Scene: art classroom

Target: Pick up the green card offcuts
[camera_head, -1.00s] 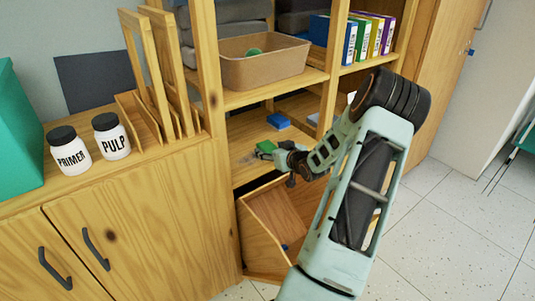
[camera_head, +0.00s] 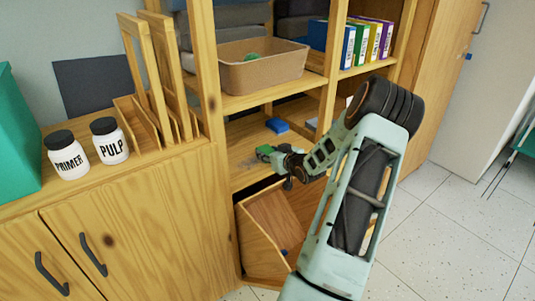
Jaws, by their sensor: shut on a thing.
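The green card offcuts (camera_head: 264,150) are a small green piece at the tip of my gripper (camera_head: 270,155). My gripper is shut on them, over the middle shelf (camera_head: 250,178) of the open wooden unit. My arm reaches in from the right and hides part of that shelf. I cannot tell whether the offcuts still touch the shelf.
A blue block (camera_head: 277,125) lies behind my gripper on the shelf. A brown bin (camera_head: 262,75) with something green inside stands on the shelf above, beside coloured binders (camera_head: 362,42). A tilted wooden bin front (camera_head: 268,232) is below. Wooden uprights flank the opening.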

